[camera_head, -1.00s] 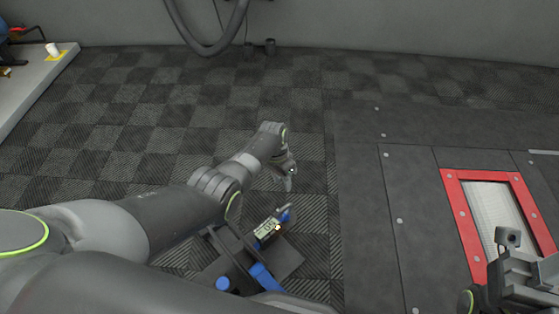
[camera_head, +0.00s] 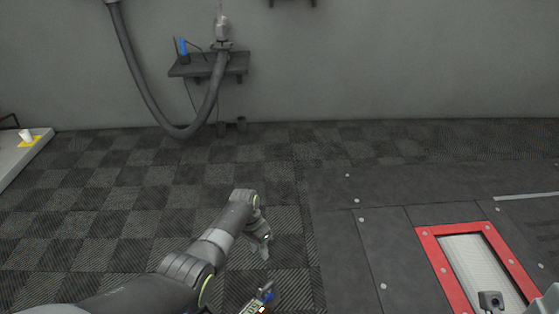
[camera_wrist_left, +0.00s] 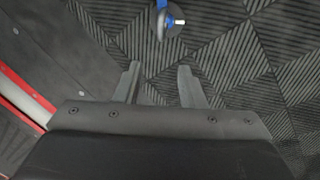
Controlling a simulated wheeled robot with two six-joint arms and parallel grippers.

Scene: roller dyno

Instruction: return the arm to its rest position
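My left arm comes in from the lower left of the head view, and its gripper (camera_head: 265,248) points down over the checkered floor. In the left wrist view the two fingers of this gripper (camera_wrist_left: 160,72) stand apart with nothing between them. Below the left gripper in the head view is a device with a small display (camera_head: 254,306), cut off by the bottom edge. A blue and grey part (camera_wrist_left: 170,20) shows beyond the fingertips in the left wrist view.
A red-framed floor plate (camera_head: 431,254) lies at the right among dark floor panels. A wall shelf (camera_head: 200,69) and a hanging hose (camera_head: 143,98) are at the back. A pale platform (camera_head: 14,160) with a white cup (camera_head: 26,136) is at the far left.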

